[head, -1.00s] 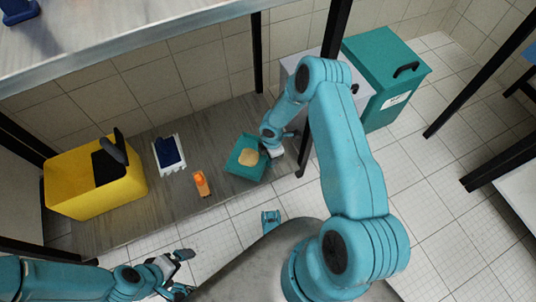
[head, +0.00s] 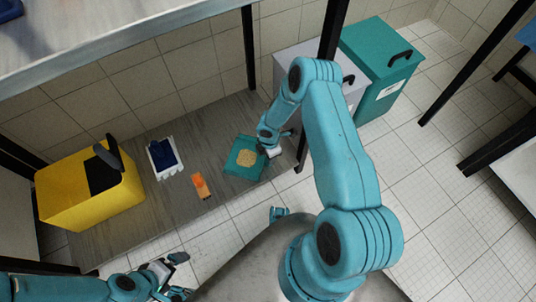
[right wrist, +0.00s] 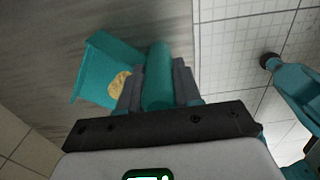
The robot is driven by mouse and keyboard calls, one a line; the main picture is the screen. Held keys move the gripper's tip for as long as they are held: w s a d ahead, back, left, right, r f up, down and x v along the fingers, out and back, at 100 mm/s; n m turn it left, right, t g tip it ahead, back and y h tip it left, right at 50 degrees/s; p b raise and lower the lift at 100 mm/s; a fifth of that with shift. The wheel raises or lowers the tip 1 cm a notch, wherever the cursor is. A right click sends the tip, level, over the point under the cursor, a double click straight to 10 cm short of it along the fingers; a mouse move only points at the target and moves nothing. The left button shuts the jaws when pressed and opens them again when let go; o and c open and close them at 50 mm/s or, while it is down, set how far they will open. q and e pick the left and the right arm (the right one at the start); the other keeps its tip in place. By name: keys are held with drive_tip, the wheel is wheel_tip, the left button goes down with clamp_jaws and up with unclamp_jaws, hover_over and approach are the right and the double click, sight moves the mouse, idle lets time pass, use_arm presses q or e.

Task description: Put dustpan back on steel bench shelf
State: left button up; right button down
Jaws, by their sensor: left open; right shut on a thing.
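The teal dustpan (head: 238,168) is at the right end of the grey wood-look lower shelf (head: 155,215) of the steel bench (head: 120,45). A pale yellow heap (head: 246,158) lies in its pan. I cannot tell whether the pan rests on the shelf or is just above it. My right gripper (head: 271,143) is shut on the dustpan. In the right wrist view the teal handle (right wrist: 158,75) sits between its fingers (right wrist: 158,92), with the pan (right wrist: 95,70) to the left. My left gripper (head: 177,272) is open and empty, in front of the shelf.
A yellow bin (head: 75,207), a white and blue item (head: 165,157) and an orange item (head: 201,186) stand or lie on the shelf left of the dustpan. A black bench leg (head: 325,50), a grey bin (head: 290,65) and a teal bin (head: 385,65) are to the right.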

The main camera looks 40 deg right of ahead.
drive_tip(key=shift+f, duration=0.2)
drive_tip(key=c, duration=0.8)
unclamp_jaws()
drive_tip(key=shift+r, duration=0.1)
drive_tip(key=shift+d, duration=0.1)
drive_tip(key=shift+r, duration=0.15)
wheel_tip(320, 180, up, 12)
drive_tip(key=p, duration=0.4)
drive_tip(key=shift+p, duration=0.4)
drive_tip(key=shift+s, duration=0.1)
